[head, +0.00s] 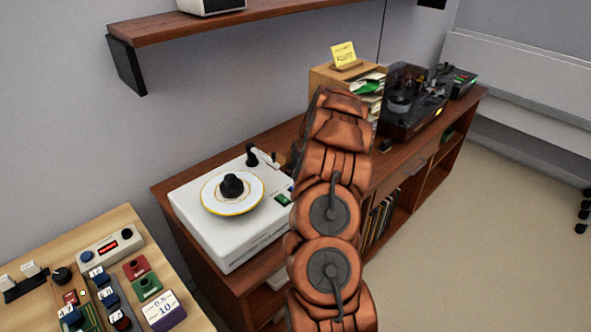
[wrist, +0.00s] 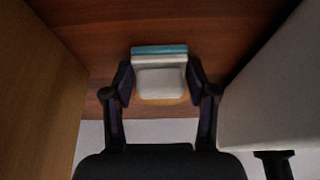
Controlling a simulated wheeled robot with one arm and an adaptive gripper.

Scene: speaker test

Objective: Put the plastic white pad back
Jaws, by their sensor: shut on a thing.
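In the wrist view a small white pad (wrist: 160,84) sits between the two dark fingers of my gripper (wrist: 160,76). The fingers press on its left and right sides. A teal strip (wrist: 160,49) lies along the pad's far edge; I cannot tell whether it is part of the pad. Behind it is the reddish-brown wooden top (wrist: 100,30). I cannot tell whether the pad touches that top. In the head view my orange arm hides the gripper and the pad.
A white device with a round disc (head: 232,192) stands on the long wooden cabinet (head: 173,187). A wooden box with papers (head: 322,76) and a dark turntable (head: 412,98) stand farther back. In the wrist view a tan panel (wrist: 35,90) and a pale block (wrist: 280,95) flank my gripper closely.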

